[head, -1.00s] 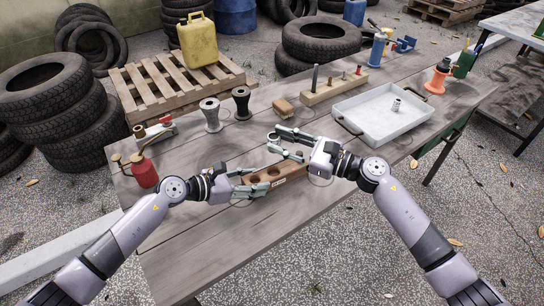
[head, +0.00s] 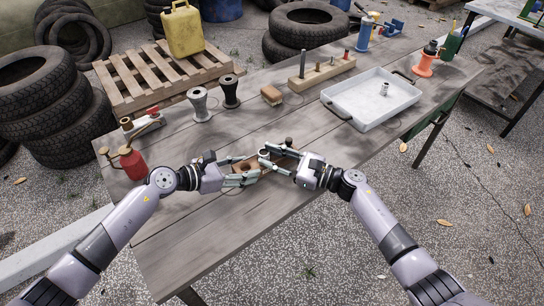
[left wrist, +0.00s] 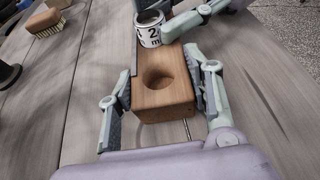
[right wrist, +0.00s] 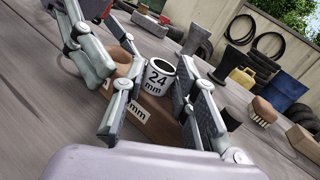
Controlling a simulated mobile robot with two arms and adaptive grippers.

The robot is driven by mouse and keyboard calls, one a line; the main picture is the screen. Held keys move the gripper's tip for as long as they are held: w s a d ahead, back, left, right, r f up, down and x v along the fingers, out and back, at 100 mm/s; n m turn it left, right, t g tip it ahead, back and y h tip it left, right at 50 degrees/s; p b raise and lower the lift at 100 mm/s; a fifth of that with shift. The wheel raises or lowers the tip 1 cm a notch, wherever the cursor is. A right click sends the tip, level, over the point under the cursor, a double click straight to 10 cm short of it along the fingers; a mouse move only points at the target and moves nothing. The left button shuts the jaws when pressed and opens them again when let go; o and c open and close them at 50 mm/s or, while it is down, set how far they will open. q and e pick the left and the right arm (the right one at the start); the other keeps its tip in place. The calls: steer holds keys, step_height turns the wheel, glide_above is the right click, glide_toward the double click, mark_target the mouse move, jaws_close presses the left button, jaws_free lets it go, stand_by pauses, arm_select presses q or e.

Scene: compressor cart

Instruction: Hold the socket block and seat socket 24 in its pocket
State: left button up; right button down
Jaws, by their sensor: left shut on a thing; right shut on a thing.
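The wooden socket block (left wrist: 163,98) is gripped across its sides by my left gripper (left wrist: 165,90); an empty round pocket shows in its near end. It also shows in the head view (head: 246,166), low over the workbench. Socket 24 (right wrist: 158,78), a silver cylinder with a white "24 mm" band, is between the fingers of my right gripper (right wrist: 157,98). In the left wrist view the socket (left wrist: 149,29) stands upright at the block's far end. Its lower edge is partly hidden, so I cannot tell how deep it sits in a pocket.
A white tray (head: 357,119) with a small silver part (head: 384,89) stands to the right. A red oil can (head: 132,163) is at the left. The front of the bench is clear.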

steer(key=shift+f, duration=0.2)
arm_select(q)
steer(key=shift+s+d+r, duration=0.1)
steer(key=shift+s+r, duration=0.05)
steer(key=shift+r, duration=0.05)
arm_select(e)
steer(key=shift+s+d+f, duration=0.15)
steer(key=shift+s+f, duration=0.05)
steer(key=shift+f, duration=0.55)
arm_select(q)
steer(key=shift+r, duration=0.1)
arm_select(e)
steer(key=c, duration=1.2)
jaws_free()
steer(key=shift+c, duration=0.2)
steer(key=shift+r, duration=0.35)
arm_select(q)
steer(key=shift+w+f, duration=0.2)
steer(key=shift+w, duration=0.05)
arm_select(e)
steer(key=v, duration=1)
steer(key=shift+d+r, duration=0.3)
steer(key=shift+d, duration=0.05)
arm_select(q)
steer(key=shift+s+f, duration=0.1)
arm_select(e)
steer(key=shift+s+d+r, duration=0.2)
steer(key=shift+s+d, duration=0.05)
steer(key=shift+d, duration=0.2)
